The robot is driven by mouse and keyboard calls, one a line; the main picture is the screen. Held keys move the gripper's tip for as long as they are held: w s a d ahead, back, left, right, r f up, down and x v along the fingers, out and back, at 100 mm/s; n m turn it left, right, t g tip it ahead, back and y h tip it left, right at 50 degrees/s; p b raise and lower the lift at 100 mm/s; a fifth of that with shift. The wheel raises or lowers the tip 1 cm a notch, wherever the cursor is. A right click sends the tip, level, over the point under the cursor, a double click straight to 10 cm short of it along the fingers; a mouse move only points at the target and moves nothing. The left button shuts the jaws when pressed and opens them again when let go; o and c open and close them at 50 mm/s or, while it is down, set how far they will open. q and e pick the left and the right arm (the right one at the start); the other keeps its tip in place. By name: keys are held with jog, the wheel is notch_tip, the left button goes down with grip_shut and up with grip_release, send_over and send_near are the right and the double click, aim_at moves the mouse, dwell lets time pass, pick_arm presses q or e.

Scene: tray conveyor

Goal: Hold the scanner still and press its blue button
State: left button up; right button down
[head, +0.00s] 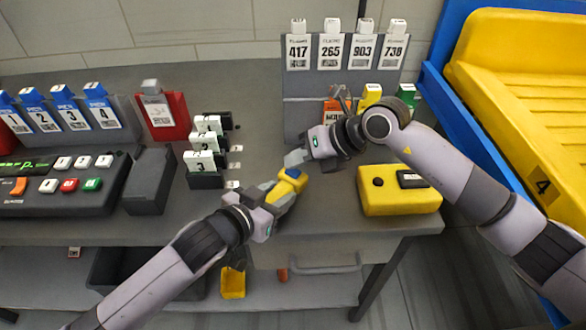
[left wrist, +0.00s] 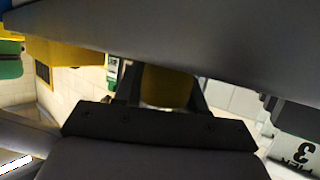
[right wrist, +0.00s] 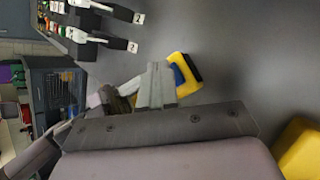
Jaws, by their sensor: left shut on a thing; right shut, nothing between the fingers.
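The yellow scanner (head: 287,186) is held by my left gripper (head: 275,196) above the table's front part. Its yellow body also shows between the fingers in the left wrist view (left wrist: 167,88). In the right wrist view the scanner (right wrist: 187,88) has a black end, and its blue button (right wrist: 178,75) faces my right gripper. My right gripper (head: 294,158) is shut and empty, its fingertips just above the scanner. In the right wrist view these fingertips (right wrist: 157,80) lie right beside the blue button. I cannot tell whether they touch it.
A yellow box (head: 400,200) with a black knob stands right of the scanner. Numbered white cards (head: 204,160) in dark holders stand to the left. A panel (head: 345,85) with number tags is behind. A blue-framed yellow tray (head: 530,70) is at the right.

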aim_at(298, 171)
jog(key=shift+f, duration=0.45)
dwell(0.6)
jog(key=shift+r, duration=0.9)
jog(key=shift+r, duration=2.5)
pick_arm(q)
jog(key=o, duration=1.3)
jog(key=shift+s, duration=0.1)
